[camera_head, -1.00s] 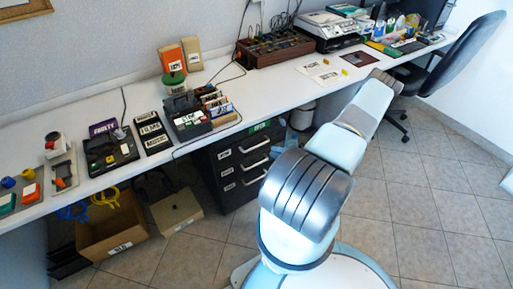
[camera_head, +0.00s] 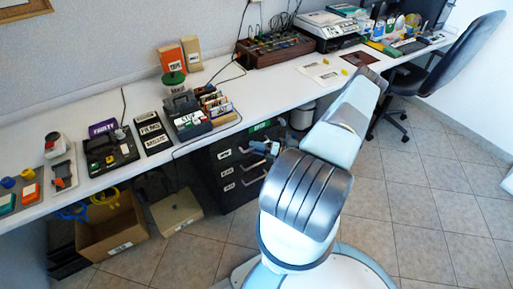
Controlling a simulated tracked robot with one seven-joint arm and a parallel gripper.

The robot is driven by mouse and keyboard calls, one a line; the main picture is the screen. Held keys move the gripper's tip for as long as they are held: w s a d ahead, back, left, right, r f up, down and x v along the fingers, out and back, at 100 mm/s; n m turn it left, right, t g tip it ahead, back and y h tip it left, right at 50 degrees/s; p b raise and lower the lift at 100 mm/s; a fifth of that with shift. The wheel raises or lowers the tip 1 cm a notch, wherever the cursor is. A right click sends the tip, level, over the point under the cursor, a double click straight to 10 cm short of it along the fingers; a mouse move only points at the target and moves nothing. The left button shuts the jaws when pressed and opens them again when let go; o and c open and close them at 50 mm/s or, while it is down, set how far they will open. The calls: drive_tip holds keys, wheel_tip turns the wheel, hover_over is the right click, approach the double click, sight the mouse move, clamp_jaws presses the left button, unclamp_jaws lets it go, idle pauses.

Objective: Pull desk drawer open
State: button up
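The dark desk drawer unit (camera_head: 233,196) stands under the white desk (camera_head: 190,147). It has several labelled drawers with silver handles, and the drawers I can see look closed. My gripper (camera_head: 260,147) shows small and dark to the left of my arm, in front of the top drawer and close to its handle. It covers most of that handle. I cannot tell whether it touches the handle or whether its fingers are open. My own arm hides the area to the right of the unit.
An open cardboard box (camera_head: 110,232) and a closed box (camera_head: 177,212) sit on the floor left of the drawers. Desktop items include a card holder (camera_head: 215,104) and a printer (camera_head: 328,32). An office chair (camera_head: 455,55) stands at the right. The tiled floor at right is clear.

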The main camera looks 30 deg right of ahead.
drive_tip(key=shift+c, duration=0.5)
clamp_jaws()
